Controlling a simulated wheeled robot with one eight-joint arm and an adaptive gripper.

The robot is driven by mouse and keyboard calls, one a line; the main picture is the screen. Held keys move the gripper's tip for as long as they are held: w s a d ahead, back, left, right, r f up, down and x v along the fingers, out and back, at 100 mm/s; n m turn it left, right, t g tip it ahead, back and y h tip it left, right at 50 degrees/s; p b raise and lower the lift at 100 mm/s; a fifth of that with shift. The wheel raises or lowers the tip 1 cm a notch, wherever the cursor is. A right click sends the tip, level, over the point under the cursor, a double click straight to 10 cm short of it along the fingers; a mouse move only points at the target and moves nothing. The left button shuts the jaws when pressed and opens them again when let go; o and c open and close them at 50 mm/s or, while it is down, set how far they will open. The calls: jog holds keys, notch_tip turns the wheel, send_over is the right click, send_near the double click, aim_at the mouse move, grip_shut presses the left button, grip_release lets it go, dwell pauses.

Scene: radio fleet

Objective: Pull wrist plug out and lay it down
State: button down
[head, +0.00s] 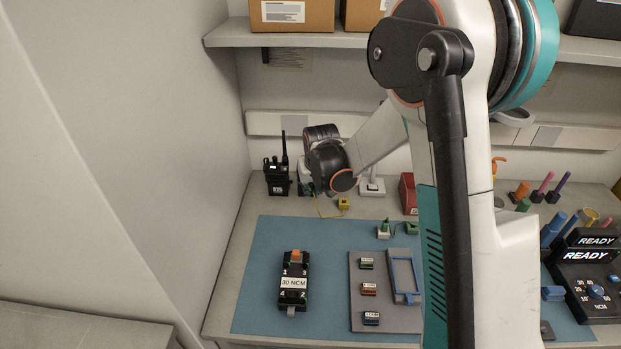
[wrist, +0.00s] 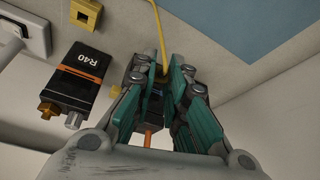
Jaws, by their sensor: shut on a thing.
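My gripper (head: 307,187) is at the back left of the bench, pointing down. In the wrist view its teal fingers (wrist: 160,88) are closed on the plug, of which only a little shows. A yellow cable (wrist: 158,32) runs into the grip. The cable's other end shows near a small yellow block (head: 343,203), which also appears in the wrist view (wrist: 84,14).
A black radio labelled R40 (wrist: 82,75) is beside the fingers. A black radio with an antenna (head: 277,177) stands left of my gripper.

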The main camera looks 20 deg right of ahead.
jog(key=shift+w+d+r+n, duration=0.1)
jog(key=shift+w+d+n, duration=0.3)
jog(key=shift+w+d, duration=0.2)
jog(key=shift+s+d+t, duration=0.1)
jog(key=shift+t, duration=0.2)
notch_tip(320, 180, down, 7)
jog(key=b, duration=0.6)
jog(key=c, duration=1.5)
grip_release()
jog(key=shift+c, duration=0.2)
